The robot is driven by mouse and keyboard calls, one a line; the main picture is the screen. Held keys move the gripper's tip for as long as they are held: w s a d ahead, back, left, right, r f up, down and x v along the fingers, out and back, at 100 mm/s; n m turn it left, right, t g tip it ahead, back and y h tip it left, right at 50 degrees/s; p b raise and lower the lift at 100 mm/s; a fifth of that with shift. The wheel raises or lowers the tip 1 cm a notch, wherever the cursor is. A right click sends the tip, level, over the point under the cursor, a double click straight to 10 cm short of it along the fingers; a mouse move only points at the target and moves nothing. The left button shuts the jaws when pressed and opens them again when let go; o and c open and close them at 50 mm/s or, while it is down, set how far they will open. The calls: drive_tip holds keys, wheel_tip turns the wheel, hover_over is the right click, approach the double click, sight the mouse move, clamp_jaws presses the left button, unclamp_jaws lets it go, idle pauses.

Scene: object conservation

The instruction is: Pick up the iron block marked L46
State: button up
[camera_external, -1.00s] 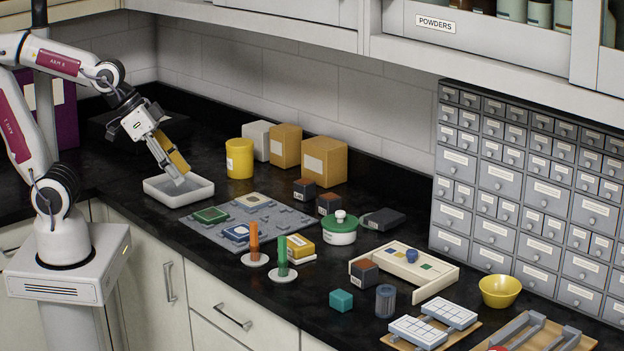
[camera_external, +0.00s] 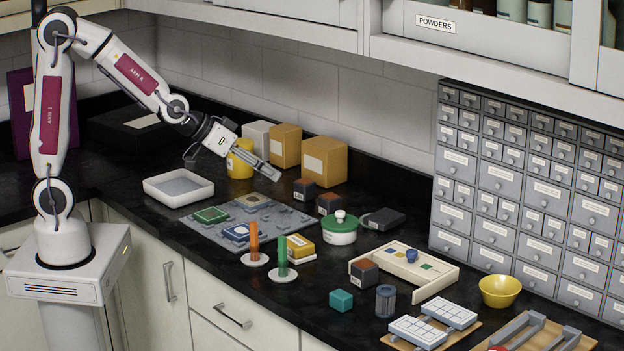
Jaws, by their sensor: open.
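Three small dark blocks with reddish-brown tops and pale labels stand on the black counter. One block (camera_external: 304,190) is at the back, another block (camera_external: 328,205) is just in front and to its right, and a third block (camera_external: 365,272) is by the cream board. The label writing is too small to read, so I cannot tell which one is L46. My gripper (camera_external: 274,174) is open and empty, above the counter. In the picture its fingertips lie just up and left of the back block, apart from it.
Cardboard boxes (camera_external: 324,162) and a yellow canister (camera_external: 239,165) stand behind. A grey mat (camera_external: 200,234) and a white tray (camera_external: 179,198) lie left. Upright orange (camera_external: 254,240) and green pegs (camera_external: 283,257) stand in front.

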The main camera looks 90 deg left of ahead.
drive_tip(key=w+a+f+n+y, duration=0.35)
drive_tip(key=a+f, duration=0.25)
drive_tip(key=a, duration=0.5)
drive_tip(key=g+y, duration=0.1)
drive_tip(key=y, duration=0.2)
approach(303, 182)
drive_tip(key=shift+w+d+f+n, duration=0.2)
drive_tip(key=shift+w+f+n, duration=0.1)
drive_tip(key=shift+w+n, duration=0.2)
drive_tip(key=shift+s+a+f+y, duration=0.1)
drive_tip(key=shift+a+f+y, duration=0.15)
drive_tip(key=shift+a+y, duration=0.25)
drive_tip(key=shift+x, duration=1.3)
drive_tip(key=shift+x, duration=2.6)
drive_tip(key=shift+d, duration=0.1)
